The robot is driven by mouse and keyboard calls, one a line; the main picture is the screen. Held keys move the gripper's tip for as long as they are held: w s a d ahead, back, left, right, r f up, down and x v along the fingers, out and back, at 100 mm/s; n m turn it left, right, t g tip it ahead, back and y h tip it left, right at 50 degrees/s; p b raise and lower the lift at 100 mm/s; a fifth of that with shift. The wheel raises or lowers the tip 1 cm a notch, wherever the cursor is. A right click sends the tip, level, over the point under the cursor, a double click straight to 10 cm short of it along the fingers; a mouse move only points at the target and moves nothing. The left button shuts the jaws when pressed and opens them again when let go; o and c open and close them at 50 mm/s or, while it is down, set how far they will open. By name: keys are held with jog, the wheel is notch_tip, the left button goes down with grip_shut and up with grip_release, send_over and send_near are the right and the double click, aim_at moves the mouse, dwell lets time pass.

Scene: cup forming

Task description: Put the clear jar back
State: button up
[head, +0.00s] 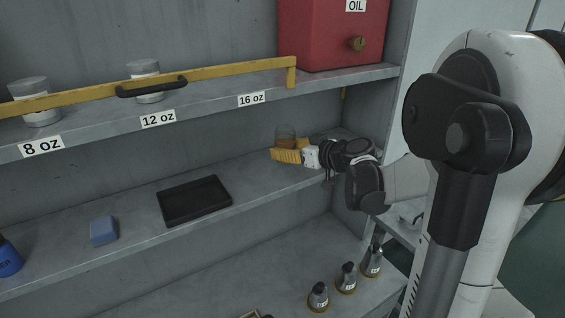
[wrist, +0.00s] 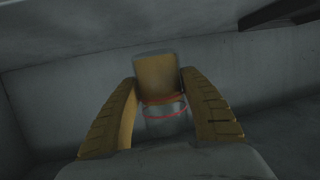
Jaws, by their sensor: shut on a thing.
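The clear jar (head: 285,132) holds an amber-brown content and is upright at the right end of the middle shelf, below the 16 oz label. My gripper (head: 287,155) has yellow fingers and is shut on the jar. In the wrist view the jar (wrist: 157,80) stands between the two ridged yellow fingers, with a red line around its lower part. I cannot tell whether its base touches the shelf. In the head view the fingers hide the jar's lower part.
The middle shelf (head: 130,235) carries a black tray (head: 194,201) and a blue sponge (head: 103,231). The upper shelf above holds two lidded jars (head: 34,101) behind a yellow bar (head: 215,71) and a red oil container (head: 333,35). Several small bottles (head: 346,277) stand below right.

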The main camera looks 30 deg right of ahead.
aim_at(284, 162)
jog(key=shift+w+a+f, duration=0.15)
jog(key=shift+w+f, duration=0.05)
jog(key=shift+f, duration=0.05)
jog(key=shift+f+b, duration=0.3)
jog(key=shift+f, duration=1.6)
jog(key=shift+s, duration=0.1)
jog(key=shift+f, duration=0.2)
jog(key=o, duration=1.3)
jog(key=shift+r, duration=0.15)
